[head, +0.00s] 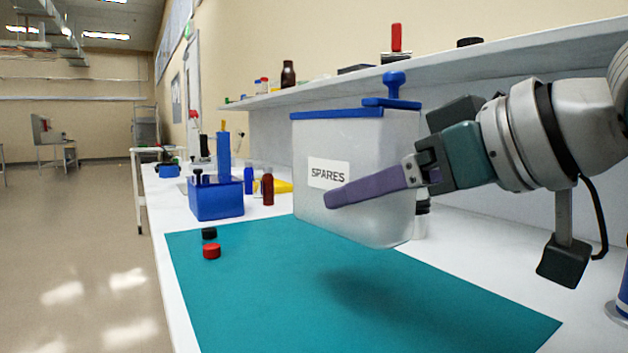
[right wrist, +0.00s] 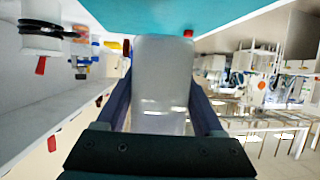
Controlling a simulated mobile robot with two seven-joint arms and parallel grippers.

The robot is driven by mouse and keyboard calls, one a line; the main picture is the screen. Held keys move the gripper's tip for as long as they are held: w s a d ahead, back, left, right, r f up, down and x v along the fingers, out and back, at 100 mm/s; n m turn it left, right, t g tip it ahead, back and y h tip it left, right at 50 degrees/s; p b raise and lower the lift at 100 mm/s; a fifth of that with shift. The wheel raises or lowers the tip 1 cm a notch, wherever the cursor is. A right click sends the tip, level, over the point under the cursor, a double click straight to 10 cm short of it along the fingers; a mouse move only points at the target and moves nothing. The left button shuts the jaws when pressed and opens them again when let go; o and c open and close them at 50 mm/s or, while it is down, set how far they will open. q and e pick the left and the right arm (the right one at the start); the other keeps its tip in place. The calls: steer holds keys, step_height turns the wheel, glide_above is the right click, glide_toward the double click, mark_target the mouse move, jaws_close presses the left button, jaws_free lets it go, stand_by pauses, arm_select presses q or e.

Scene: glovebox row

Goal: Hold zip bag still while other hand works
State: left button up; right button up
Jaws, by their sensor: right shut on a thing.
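The zip bag (head: 385,150) is translucent white with a blue zip strip and blue slider (head: 393,88) along its top and a "SPARES" label. It hangs upright above the teal mat (head: 300,290), casting a shadow on it. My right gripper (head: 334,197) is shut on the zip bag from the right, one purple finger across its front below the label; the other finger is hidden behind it. In the right wrist view the bag (right wrist: 163,75) sits between both fingers. My left gripper is not in view.
A blue caddy (head: 216,200) with tools stands at the mat's far left. A black cap (head: 209,233) and a red cap (head: 212,251) lie on the mat's left side. Small bottles stand behind. A shelf (head: 480,62) runs above the bench. The mat's front is clear.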

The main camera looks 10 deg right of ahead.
mark_target(371, 243)
steer(key=shift+f+b, duration=1.4)
steer(key=shift+f, duration=1.55)
steer(key=shift+f, duration=0.25)
steer(key=shift+f+b, duration=0.7)
steer(key=shift+f, duration=0.25)
steer(key=o, duration=1.5)
